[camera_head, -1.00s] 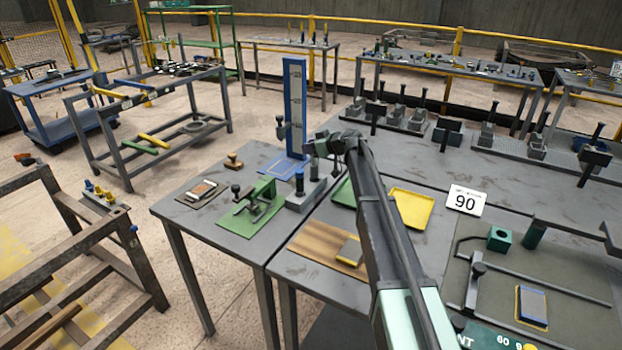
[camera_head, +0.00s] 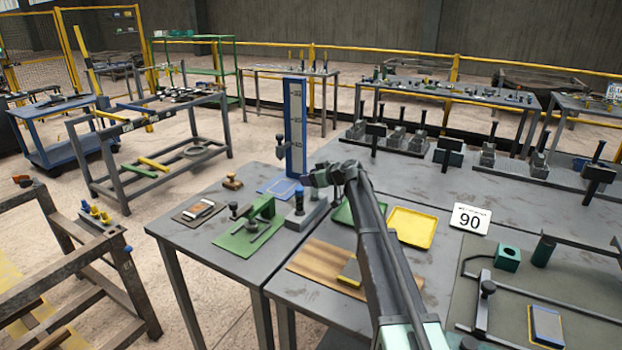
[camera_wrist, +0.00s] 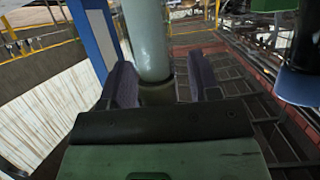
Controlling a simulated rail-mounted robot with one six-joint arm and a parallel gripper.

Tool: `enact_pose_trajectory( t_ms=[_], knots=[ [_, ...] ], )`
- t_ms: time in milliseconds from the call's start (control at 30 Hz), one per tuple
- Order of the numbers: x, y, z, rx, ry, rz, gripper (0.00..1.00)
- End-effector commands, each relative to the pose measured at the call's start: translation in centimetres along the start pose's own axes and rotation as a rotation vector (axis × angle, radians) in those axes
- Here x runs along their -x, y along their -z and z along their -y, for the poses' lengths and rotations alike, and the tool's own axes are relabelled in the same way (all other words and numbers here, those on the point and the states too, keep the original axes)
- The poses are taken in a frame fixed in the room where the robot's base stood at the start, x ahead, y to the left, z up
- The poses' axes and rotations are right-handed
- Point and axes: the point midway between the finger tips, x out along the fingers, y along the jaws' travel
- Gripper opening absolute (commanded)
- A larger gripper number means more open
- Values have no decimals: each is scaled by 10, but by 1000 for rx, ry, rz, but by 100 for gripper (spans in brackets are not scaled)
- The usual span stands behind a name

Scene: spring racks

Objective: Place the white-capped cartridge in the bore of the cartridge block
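My gripper (camera_head: 312,178) is low over the block's right part. In the wrist view my gripper (camera_wrist: 161,86) has its two purple-grey fingers close around a pale grey-green cylinder (camera_wrist: 147,38), seemingly the cartridge. No white cap can be made out on it. The bore is hidden, so I cannot tell whether the cartridge's lower end is in it.
A tall blue gauge column (camera_head: 295,125) stands close behind the block. A green toggle clamp (camera_head: 262,210) is just left of it. A dark blue cylinder (camera_wrist: 302,75) is near on the right in the wrist view.

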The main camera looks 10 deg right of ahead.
Motion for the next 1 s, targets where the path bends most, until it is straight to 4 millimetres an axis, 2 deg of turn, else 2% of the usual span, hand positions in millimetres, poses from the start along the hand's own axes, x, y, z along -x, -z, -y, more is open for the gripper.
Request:
enact_pose_trajectory(
  t_ms=[267, 367, 600, 700, 833, 1000],
  knots=[
    [5, 5, 0, 0, -1, 0, 56],
    [24, 6, 1, 0, -2, 0, 56],
    [89, 8, 2, -1, -2, 0, 56],
    [109, 6, 1, -1, -1, 0, 56],
    [121, 4, 0, -1, -1, 0, 56],
    [122, 2, 0, 0, 0, 0, 56]
  ],
)
